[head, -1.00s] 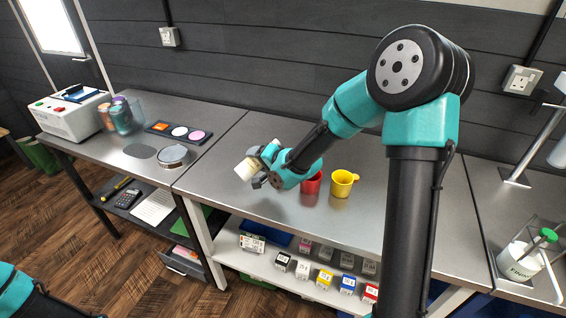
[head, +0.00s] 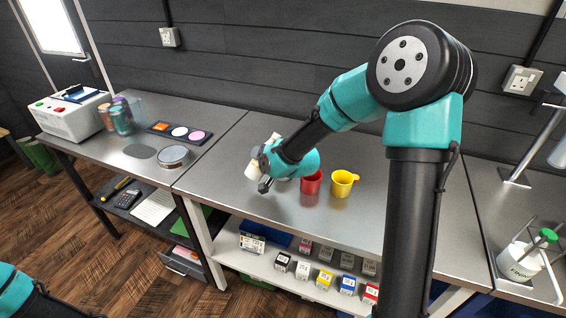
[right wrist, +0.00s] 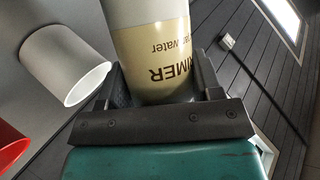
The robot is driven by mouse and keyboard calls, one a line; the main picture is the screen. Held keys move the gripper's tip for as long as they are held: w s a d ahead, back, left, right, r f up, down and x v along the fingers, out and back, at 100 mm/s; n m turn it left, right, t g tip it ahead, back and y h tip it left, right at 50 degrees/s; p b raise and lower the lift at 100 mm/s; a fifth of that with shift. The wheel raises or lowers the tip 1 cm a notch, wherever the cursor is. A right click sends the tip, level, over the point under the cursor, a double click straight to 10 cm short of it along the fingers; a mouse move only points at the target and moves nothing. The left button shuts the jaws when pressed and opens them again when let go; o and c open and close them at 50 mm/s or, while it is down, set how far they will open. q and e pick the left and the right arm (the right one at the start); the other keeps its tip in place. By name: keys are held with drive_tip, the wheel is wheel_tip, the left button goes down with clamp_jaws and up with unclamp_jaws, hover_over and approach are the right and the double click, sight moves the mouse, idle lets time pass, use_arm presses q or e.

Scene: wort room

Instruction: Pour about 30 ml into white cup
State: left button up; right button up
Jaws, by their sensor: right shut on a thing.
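My right gripper (head: 262,178) is shut on a bottle (head: 252,170), which it holds tilted above the table. In the right wrist view the bottle (right wrist: 155,50) stands between the fingers, with a cream lower part and upside-down lettering reading "RIMER" and "water". The white cup (right wrist: 62,62) shows beside it at upper left, its open mouth visible and apart from the bottle. In the head view my right gripper and wrist cover most or all of the cup. No stream of liquid is visible. My left gripper is out of view; only part of that arm shows at lower left.
A red cup (head: 311,183) stands right of my right gripper, with a yellow cup (head: 344,183) beyond it. A round tin (head: 174,156), a palette (head: 180,132) and several jars (head: 121,117) stand on the left table. The table front right of the cups is clear.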

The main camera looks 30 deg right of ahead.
drive_tip(key=shift+r, duration=0.15)
drive_tip(key=shift+n+h, duration=0.4)
drive_tip(key=shift+n, duration=0.1)
drive_tip(key=shift+a+r+n+h, duration=0.1)
drive_tip(key=shift+r+n+h, duration=0.05)
drive_tip(key=shift+n+h, duration=0.25)
drive_tip(key=shift+n+h, duration=0.3)
drive_tip(key=shift+a+f+n+t+h, duration=0.15)
drive_tip(key=shift+f+n+t+h, duration=0.15)
drive_tip(key=shift+f+n+h, duration=0.5)
drive_tip(key=shift+n+h, duration=0.2)
drive_tip(key=shift+n, duration=0.2)
